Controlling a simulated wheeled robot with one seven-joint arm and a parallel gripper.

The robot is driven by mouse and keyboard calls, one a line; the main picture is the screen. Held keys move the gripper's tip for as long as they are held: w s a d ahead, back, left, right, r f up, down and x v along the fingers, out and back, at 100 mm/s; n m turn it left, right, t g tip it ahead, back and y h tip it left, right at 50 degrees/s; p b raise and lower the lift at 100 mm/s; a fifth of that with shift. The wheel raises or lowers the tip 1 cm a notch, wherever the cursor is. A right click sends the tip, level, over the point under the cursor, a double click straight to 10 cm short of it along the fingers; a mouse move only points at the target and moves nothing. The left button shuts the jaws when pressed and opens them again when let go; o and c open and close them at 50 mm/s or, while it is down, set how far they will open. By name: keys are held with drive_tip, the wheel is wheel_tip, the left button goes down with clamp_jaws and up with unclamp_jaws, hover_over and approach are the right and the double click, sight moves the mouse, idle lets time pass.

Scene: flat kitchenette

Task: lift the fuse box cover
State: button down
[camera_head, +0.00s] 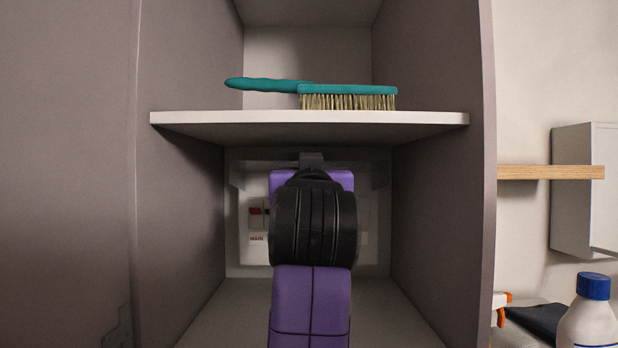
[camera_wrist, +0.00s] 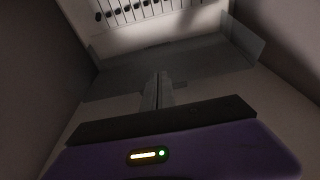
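The fuse box (camera_head: 257,258) is set in the back wall of the lower cabinet compartment, with a red switch and a "MAIN" label showing at its left. My gripper (camera_head: 311,160) is in front of it, and my purple hand and black wrist hide its middle. In the wrist view my gripper's fingers (camera_wrist: 158,90) are close together and overlap the lower part of the grey see-through cover (camera_wrist: 115,75). A row of dark switches (camera_wrist: 140,10) shows above the cover. I cannot tell whether any cover edge is between the fingers.
A white shelf (camera_head: 200,122) lies just above my gripper, with a teal brush (camera_head: 345,90) on it. Cabinet walls stand close on both sides. To the right, outside, are a wooden shelf (camera_head: 550,172) and a blue-capped bottle (camera_head: 590,320).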

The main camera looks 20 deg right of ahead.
drive_tip(key=b+v, duration=0.2)
drive_tip(key=v, duration=0.6)
drive_tip(key=shift+f, duration=0.4)
